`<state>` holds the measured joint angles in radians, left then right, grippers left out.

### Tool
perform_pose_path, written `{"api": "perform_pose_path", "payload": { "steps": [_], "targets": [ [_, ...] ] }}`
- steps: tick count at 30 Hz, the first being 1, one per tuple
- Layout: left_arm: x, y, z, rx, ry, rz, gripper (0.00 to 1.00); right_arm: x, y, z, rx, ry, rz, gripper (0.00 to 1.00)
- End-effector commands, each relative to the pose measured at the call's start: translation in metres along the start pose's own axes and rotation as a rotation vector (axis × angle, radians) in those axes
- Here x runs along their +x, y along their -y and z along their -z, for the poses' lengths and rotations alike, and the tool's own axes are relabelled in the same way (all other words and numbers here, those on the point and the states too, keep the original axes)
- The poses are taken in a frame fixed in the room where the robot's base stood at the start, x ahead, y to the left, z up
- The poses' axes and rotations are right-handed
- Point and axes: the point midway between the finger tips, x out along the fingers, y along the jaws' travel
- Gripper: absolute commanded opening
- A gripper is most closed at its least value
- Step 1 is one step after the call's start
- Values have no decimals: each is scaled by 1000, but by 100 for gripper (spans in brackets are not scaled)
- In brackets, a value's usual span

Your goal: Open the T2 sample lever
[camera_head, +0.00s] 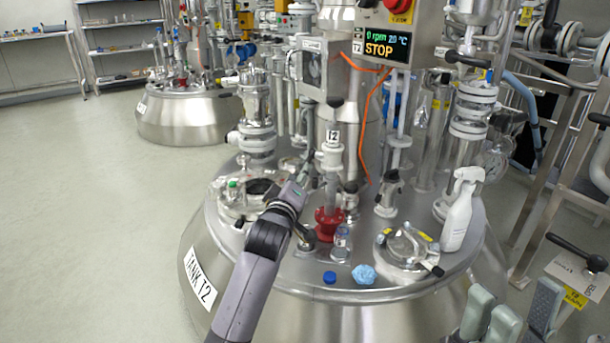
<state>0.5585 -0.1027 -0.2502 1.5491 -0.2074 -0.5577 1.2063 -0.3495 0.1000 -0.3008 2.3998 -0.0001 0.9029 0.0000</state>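A white fitting with a T2 tag (332,135) stands on the tank lid, above a glass tube and red flange (328,224). A small dark handle (335,102) shows on top of it; I cannot tell its setting or whether it is the sample lever. My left gripper (308,170) is just left of the fitting, small and dark; contact and finger opening are unclear. My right gripper (521,310) is at the bottom right, its grey-green fingers spread with nothing visible between. A clear bottle (342,242) stands beside the red flange.
A blue cap (329,277), a blue crumpled wipe (364,274) and a white spray bottle (459,212) are on the steel tank T2 (219,300). An orange cable (363,130) hangs behind. A black lever (577,250) with tags is at the right. Left floor is clear.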

Motion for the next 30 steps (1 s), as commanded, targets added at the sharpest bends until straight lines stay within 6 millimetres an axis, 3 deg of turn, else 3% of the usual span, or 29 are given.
{"api": "perform_pose_path", "payload": {
  "steps": [3, 10, 22, 30],
  "targets": [
    [22, 2, -1, 3, -1, 0, 33, -11, 0, -2, 0, 1, 0, 40],
    [45, 1, -1, 1, 1, 0, 33, -16, 0, -4, -1, -3, 3, 40],
    [50, 0, -1, 1, 1, 0, 32, -16, 0, -4, -1, -4, 3, 40],
    [50, 0, -1, 1, 1, 0, 14, -15, 0, -4, -1, -3, 3, 40]
  ]
}}
